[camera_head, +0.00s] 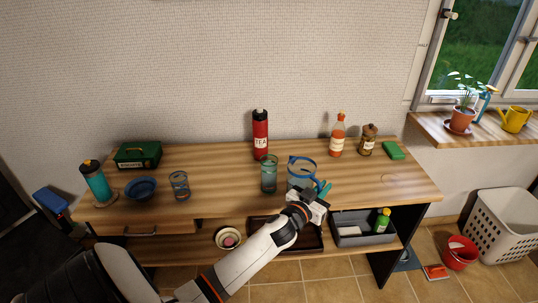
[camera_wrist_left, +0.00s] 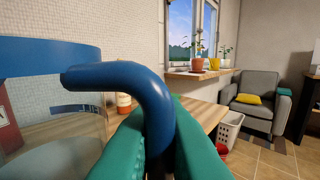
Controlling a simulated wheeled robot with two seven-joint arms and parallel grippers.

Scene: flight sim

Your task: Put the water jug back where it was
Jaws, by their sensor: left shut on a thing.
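The water jug (camera_head: 301,171) is clear with a blue rim, at the front middle of the wooden table. My left gripper (camera_head: 322,189) has teal fingers and is shut on the jug's handle, on its right side. In the left wrist view the fingers (camera_wrist_left: 160,150) close around the curved blue handle (camera_wrist_left: 148,90), and the jug's clear wall (camera_wrist_left: 50,135) fills the left. The jug looks upright; whether its base touches the table I cannot tell. My right gripper is not in view.
A greenish glass (camera_head: 269,174) stands close left of the jug. The red tea flask (camera_head: 260,140), orange bottle (camera_head: 337,138), brown jar (camera_head: 367,142) and green block (camera_head: 394,150) stand behind. A faint ring (camera_head: 392,178) marks the clear right end of the tabletop.

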